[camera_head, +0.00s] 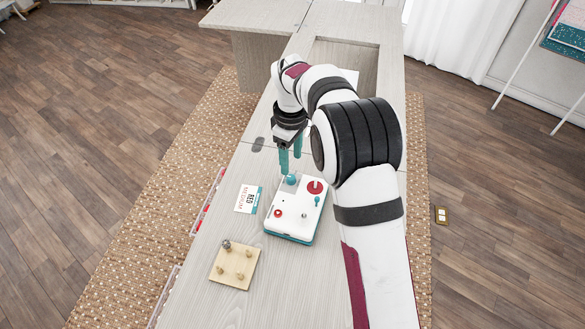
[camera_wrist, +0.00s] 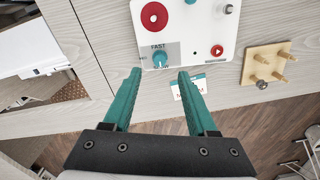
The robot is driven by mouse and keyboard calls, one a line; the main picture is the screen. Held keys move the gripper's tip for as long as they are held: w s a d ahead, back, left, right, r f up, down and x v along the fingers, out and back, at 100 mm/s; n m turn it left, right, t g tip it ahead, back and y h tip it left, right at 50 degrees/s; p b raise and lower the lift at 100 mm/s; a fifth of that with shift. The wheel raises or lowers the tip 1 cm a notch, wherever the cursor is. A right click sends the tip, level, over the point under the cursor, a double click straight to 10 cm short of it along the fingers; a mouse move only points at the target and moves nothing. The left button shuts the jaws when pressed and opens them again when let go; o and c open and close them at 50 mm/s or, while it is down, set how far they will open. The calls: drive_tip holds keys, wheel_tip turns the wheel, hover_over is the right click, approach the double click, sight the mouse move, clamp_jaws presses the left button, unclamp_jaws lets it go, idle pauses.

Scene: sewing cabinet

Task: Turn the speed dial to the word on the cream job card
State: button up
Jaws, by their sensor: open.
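The white panel box (camera_head: 298,208) with a teal base lies on the bench. Its teal speed dial (camera_wrist: 160,58) sits on a grey label, with FAST above it and a partly hidden word below. I cannot tell where the dial points. The job card (camera_head: 248,199) lies flat left of the box; it looks whitish and appears to read RED and MEDIUM. In the wrist view its text is partly covered by a finger. My gripper (camera_wrist: 160,75) is open and empty, its teal fingers apart. In that view the dial lies between and just beyond the fingertips, apparently untouched.
The box also carries a large red disc (camera_wrist: 154,16), a small red button (camera_wrist: 217,50) and a grey knob (camera_wrist: 228,9). A wooden peg board (camera_head: 234,265) stands near the box. The bench has a recessed opening (camera_head: 342,62) behind the arm. Bare bench surrounds the card.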

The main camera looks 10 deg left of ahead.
sight(291, 177)
wheel_tip(291, 177, down, 6)
drive_tip(key=shift+f, duration=0.2)
clamp_jaws()
